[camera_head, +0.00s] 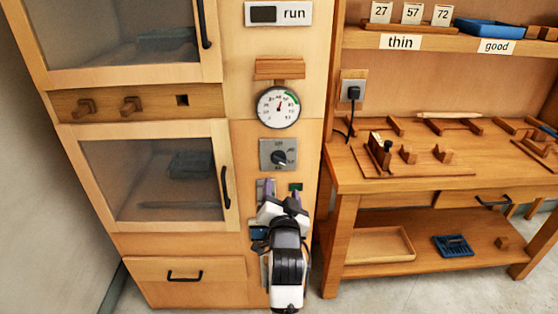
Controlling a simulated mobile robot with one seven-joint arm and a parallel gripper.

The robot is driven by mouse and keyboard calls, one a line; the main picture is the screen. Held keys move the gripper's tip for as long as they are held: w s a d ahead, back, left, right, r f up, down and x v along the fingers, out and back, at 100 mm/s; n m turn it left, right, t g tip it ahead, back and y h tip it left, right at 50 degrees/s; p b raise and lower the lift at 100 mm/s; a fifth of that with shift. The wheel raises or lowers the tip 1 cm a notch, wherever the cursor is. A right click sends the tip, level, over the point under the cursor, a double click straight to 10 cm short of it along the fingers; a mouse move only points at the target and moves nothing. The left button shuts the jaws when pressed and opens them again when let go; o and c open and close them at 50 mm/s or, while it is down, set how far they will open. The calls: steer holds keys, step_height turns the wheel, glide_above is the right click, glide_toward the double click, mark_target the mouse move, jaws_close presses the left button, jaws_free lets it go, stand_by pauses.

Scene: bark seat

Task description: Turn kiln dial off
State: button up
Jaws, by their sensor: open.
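The kiln dial (279,157) is a dark round knob on a grey square plate, set in the wooden panel between the glass-doored cabinet and the workbench. Small marks surround the knob, too small to read. Its pointer seems to slant, but I cannot tell at which mark. My gripper (282,188) is below the dial plate, apart from it in the picture, with its two purple-tipped fingers spread open and nothing seen between them. My gripper and arm hide part of the panel below the dial.
A round gauge (278,107) hangs above the dial under a wooden block (279,69). A "run" sign (278,13) is higher up. The lower cabinet door handle (226,187) juts out at left. The workbench (350,184) stands at right.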

mark_target(279, 162)
steer(key=w+p, duration=0.2)
steer(key=w, duration=1)
steer(key=shift+w+a+p, duration=0.1)
steer(key=shift+w+p, duration=0.1)
steer(key=shift+p, duration=0.15)
steer(key=c, duration=1)
